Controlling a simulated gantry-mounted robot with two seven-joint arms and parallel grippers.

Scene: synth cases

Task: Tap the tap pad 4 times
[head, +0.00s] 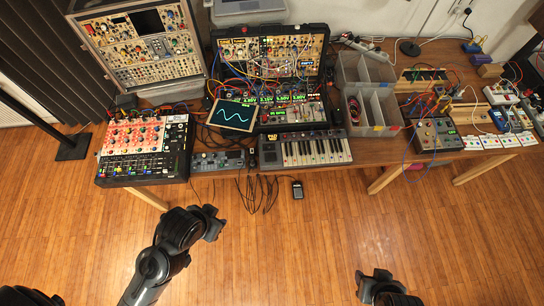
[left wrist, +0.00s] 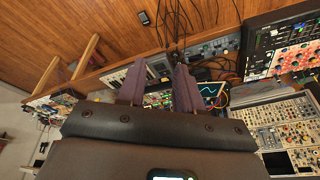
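A small black panel with yellow lettering that seems to read "PAD" (head: 268,155) sits at the left end of the keyboard (head: 316,151), near the table's front edge. It is the likeliest tap pad, but its surface is too small to make out. My left gripper (head: 213,222) is over the floor in front of the table, left of and apart from the panel. In the left wrist view its two fingers (left wrist: 158,72) are spread with nothing between them. My right gripper (head: 376,281) is low over the floor at the bottom right; its fingers are too unclear to read.
A tilted screen with a wave trace (head: 233,114) and a patched synth case (head: 275,60) stand behind the keyboard. A red-and-black mixer (head: 147,147) is to the left, clear bins (head: 367,85) to the right. Cables hang over the front edge. The floor in front is mostly free.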

